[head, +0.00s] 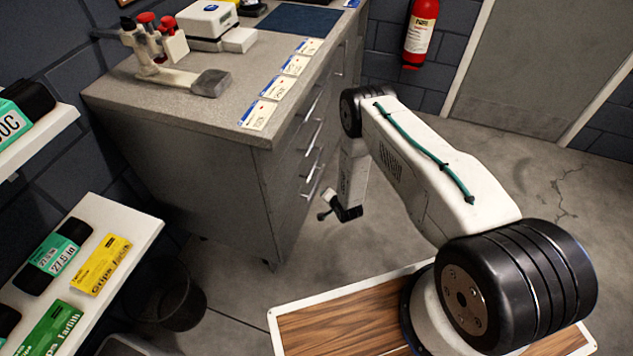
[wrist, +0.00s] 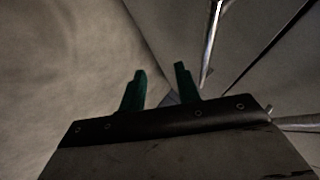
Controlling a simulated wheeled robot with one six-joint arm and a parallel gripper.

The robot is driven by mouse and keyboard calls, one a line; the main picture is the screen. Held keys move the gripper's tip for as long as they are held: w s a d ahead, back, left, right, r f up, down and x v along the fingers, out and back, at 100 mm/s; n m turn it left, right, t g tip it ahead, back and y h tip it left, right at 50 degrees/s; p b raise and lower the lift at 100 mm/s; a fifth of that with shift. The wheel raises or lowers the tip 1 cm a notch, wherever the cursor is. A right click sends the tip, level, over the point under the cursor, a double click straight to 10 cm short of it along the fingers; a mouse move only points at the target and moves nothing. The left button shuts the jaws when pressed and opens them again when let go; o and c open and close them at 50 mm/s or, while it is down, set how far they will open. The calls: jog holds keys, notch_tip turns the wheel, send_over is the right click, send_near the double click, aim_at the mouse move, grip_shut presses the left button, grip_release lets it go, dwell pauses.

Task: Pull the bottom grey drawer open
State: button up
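The grey bench cabinet (head: 190,165) has a stack of drawers on its right-hand face, seen at a steep angle in the head view. The lowest visible bar handle (head: 313,181) is near the cabinet's lower edge, and the drawers look shut. My gripper (head: 325,213) is low beside that face, small and partly hidden by my arm. In the wrist view my gripper's green fingers (wrist: 159,82) are apart with nothing between them. A metal bar handle (wrist: 213,42) is just right of the right fingertip, outside the gap. I cannot tell for sure which drawer it belongs to.
A second handle (wrist: 295,122) shows at the right of the wrist view. Cards (head: 278,87) and a white device (head: 207,22) lie on the bench top. A dark bin (head: 170,297) and white shelves (head: 88,270) are at left. The floor right of the cabinet is open.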

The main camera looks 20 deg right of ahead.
notch_tip(320, 180, down, 2)
jog(key=s+m+t, duration=0.1)
jog(key=t, duration=0.1)
jog(key=m+t+y, duration=0.1)
jog(key=m+t, duration=0.2)
jog(key=t, duration=0.1)
send_near(317, 180)
jog(key=w+f, duration=0.2)
jog(key=x, duration=0.5)
jog(key=r+x, duration=0.1)
jog(key=x, duration=0.1)
jog(key=shift+w+a+f, duration=0.1)
jog(key=shift+w+a, duration=0.15)
jog(key=shift+w, duration=0.2)
grip_shut()
